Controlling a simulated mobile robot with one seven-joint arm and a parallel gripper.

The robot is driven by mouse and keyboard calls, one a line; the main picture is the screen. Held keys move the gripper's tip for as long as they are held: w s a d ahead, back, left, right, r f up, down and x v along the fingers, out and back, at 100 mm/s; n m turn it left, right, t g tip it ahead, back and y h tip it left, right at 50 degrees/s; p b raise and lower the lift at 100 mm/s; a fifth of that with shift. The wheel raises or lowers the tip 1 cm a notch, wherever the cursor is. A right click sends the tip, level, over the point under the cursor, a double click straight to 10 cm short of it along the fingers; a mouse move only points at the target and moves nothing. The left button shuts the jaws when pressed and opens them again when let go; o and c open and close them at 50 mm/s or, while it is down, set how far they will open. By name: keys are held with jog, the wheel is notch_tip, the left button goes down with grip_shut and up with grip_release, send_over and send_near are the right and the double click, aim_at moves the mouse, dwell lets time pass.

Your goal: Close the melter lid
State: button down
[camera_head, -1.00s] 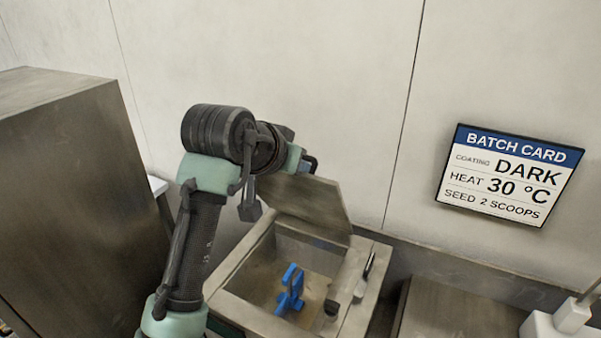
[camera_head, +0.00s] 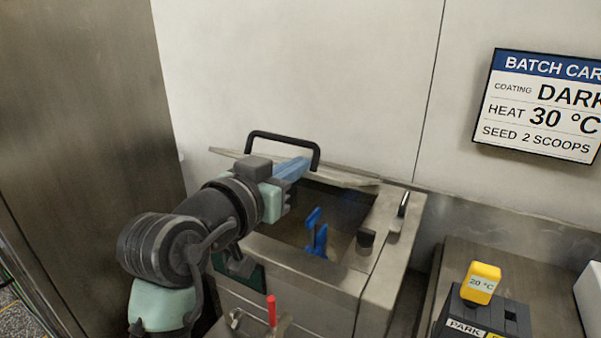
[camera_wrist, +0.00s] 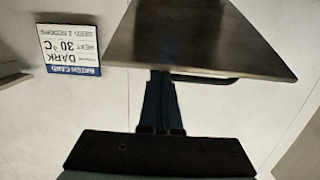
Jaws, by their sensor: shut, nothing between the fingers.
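The steel melter lid (camera_head: 345,178) is open and tilted above the tank, seen almost edge-on, with its black bar handle (camera_head: 283,136) at the upper edge. In the wrist view the lid (camera_wrist: 195,38) is a broad dark plate, with part of the handle (camera_wrist: 213,78) beside the fingers. My gripper (camera_head: 304,163) is shut and empty, its blue fingers at the lid beside the handle. In the wrist view the fingers (camera_wrist: 160,75) reach the lid's edge; I cannot tell whether they touch it. The melter (camera_head: 385,240) has its opening partly uncovered.
A blue paddle (camera_head: 317,235) stands inside the tank. A dark knob (camera_head: 366,238) and a lever (camera_head: 403,204) are on the right rim. A red-handled valve (camera_head: 271,310) is at the front. A yellow 20 °C block (camera_head: 480,282) sits on a dark holder at right. A steel cabinet (camera_head: 80,130) stands left.

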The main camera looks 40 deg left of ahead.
jog(key=s+d+f+t+y+b, duration=0.1)
jog(key=s+f+t+b, duration=0.2)
jog(key=f+b, duration=0.9)
jog(key=b, duration=0.5)
jog(key=shift+s+f+t, duration=0.15)
jog(key=shift+s+t, duration=0.25)
